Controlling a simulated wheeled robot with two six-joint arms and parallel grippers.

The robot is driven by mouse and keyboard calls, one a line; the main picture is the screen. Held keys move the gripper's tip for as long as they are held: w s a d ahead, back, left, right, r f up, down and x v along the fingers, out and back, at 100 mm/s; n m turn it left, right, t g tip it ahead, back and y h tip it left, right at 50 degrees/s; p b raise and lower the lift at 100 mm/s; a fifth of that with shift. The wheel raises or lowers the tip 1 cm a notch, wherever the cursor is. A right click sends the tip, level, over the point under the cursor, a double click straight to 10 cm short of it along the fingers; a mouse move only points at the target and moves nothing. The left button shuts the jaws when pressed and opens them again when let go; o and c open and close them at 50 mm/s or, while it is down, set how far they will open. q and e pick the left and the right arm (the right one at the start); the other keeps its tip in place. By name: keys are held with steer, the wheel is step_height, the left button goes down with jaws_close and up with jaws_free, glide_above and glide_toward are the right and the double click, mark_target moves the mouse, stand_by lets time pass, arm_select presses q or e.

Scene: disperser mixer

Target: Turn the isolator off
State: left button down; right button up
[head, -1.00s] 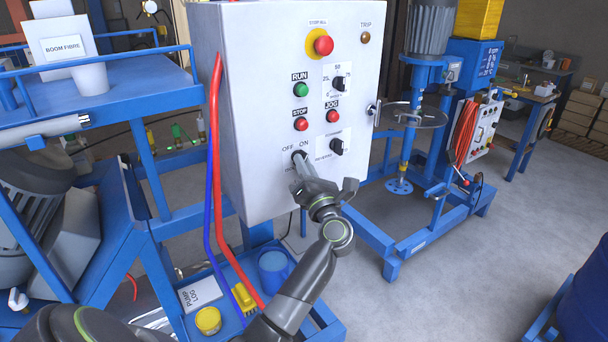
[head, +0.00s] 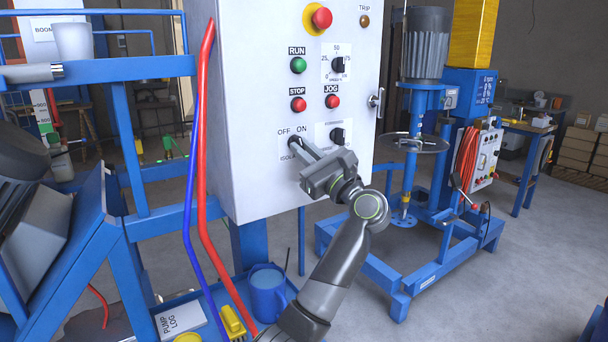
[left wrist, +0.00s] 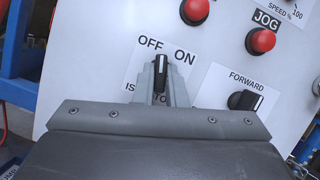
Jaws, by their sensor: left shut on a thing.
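The isolator knob (left wrist: 160,75) is a small black rotary switch with a white line, low on the grey control panel (head: 240,110). OFF and ON are printed above it. In the left wrist view its line points between the two words, closer to OFF. My left gripper (left wrist: 162,82) is shut on the knob, with a grey finger on each side. In the head view the left gripper (head: 297,147) reaches the panel from the lower right, and its fingers largely hide the knob. My right gripper is not in view.
The stop button (head: 298,104), jog button (head: 332,101) and forward selector (head: 338,136) sit close around the gripper. Red hose (head: 203,200) hangs along the panel's left edge. The mixer (head: 425,110) stands to the right, with clear floor in front.

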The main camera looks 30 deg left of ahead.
arm_select(q)
steer(key=shift+w+r+n+g+b, duration=0.1)
steer(key=shift+n+g+b, duration=0.8)
steer(key=shift+n+b, duration=0.65)
steer(key=shift+w+r+n+g+b, duration=0.1)
steer(key=shift+n+g+b, duration=0.95)
steer(key=shift+n, duration=0.8)
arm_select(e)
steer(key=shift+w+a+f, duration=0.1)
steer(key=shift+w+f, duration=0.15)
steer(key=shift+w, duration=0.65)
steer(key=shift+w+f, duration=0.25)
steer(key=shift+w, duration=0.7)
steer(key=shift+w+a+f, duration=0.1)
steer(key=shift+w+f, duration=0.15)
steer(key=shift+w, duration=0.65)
arm_select(q)
steer(key=c, duration=1.5)
jaws_free()
steer(key=shift+f, duration=0.1)
